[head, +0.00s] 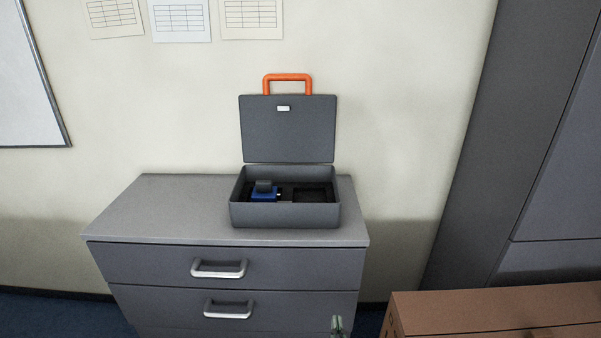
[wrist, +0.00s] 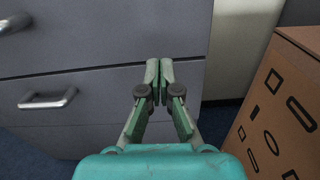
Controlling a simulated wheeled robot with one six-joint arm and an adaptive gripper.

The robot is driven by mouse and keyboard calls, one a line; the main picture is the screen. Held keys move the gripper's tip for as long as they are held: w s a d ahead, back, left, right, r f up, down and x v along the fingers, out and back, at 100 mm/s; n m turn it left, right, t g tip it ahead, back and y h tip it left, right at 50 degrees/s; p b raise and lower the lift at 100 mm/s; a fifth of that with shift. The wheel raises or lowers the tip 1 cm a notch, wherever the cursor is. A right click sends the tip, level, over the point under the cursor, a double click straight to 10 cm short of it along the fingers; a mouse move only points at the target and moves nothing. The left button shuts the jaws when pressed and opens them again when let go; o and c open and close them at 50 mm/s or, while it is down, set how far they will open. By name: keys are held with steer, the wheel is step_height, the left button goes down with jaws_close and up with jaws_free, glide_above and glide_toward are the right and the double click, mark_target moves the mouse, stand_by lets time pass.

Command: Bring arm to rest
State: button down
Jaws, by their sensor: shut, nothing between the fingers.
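My gripper (wrist: 160,72) is shut and empty in the wrist view, with its green fingertips together in front of the drawer fronts. In the head view only the tip of my gripper (head: 337,322) shows at the bottom edge, below and in front of the cabinet. The rest of my arm is out of the head view.
A grey drawer cabinet (head: 130,222) stands against the wall. On it is an open grey case (head: 285,216) with an orange handle and a blue item (head: 265,193) inside. A brown box (head: 480,312) stands at the lower right, beside a tall grey cupboard (head: 535,150).

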steer(key=s+d+f+m+g+y, duration=0.1)
steer(key=s+d+f+m, duration=0.15)
steer(key=s+m, duration=0.75)
steer(key=s+d+f+m+g+y, duration=0.1)
steer(key=s+d+f+m, duration=0.2)
steer(key=s, duration=1.3)
steer(key=s+d+r+m, duration=0.1)
steer(key=s+r+m, duration=0.6)
steer(key=s+m, duration=0.4)
steer(key=s+r+m+g+h, duration=0.1)
steer(key=s+r+m, duration=0.7)
steer(key=s+m, duration=0.2)
steer(key=shift+s+d+m, duration=0.4)
steer(key=shift+s, duration=0.3)
steer(key=shift+a, duration=0.1)
